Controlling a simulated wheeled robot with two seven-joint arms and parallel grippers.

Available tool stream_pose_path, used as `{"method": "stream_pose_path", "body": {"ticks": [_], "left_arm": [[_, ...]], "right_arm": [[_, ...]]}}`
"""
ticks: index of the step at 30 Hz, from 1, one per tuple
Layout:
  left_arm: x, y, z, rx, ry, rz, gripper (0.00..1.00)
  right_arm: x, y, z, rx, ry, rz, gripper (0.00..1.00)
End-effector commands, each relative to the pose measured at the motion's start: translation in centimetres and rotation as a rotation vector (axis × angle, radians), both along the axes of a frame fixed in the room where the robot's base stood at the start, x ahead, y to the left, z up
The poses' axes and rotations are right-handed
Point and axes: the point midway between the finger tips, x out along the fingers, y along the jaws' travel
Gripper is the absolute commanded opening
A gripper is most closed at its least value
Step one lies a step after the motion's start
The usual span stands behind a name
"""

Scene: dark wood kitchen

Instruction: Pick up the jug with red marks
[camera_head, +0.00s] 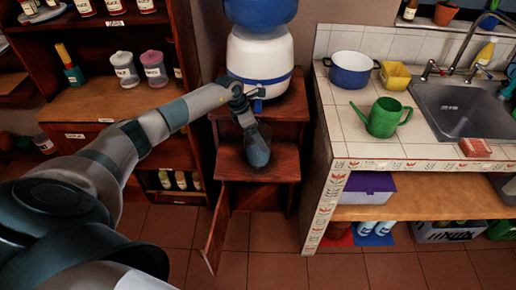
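My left arm comes in from the left, and its gripper (247,103) is over the wooden stand, in front of the water dispenser. A dark blue-grey, jug-like vessel (258,152) is directly below the gripper, in front of the lower wooden shelf. I cannot make out red marks on it. I cannot tell whether the fingers touch it or whether it rests on the shelf. The fingers are small and dark, so their opening is unclear. My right gripper is out of view.
The water dispenser (260,55) stands on the wooden stand (285,166), whose lower door (216,230) is open. The tiled counter (345,113) at right holds a blue-white pot (350,75) and green watering can (382,119). Wooden shelves (88,101) with jars stand left.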

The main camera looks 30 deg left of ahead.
Motion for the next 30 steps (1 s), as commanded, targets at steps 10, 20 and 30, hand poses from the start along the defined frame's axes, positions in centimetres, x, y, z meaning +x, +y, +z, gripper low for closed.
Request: {"method": "stream_pose_path", "body": {"ticks": [10, 20, 30], "left_arm": [[0.03, 0.04, -0.21, 0.001, 0.000, 0.000, 0.93], [0.04, 0.04, -0.18, 0.001, 0.000, 0.000, 0.52], [0.10, 0.05, -0.07, 0.001, -0.002, 0.001, 0.31]], "right_arm": [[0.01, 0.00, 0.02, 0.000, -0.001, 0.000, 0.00], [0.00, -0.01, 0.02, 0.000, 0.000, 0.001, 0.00], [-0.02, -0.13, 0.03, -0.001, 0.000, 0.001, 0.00]]}}
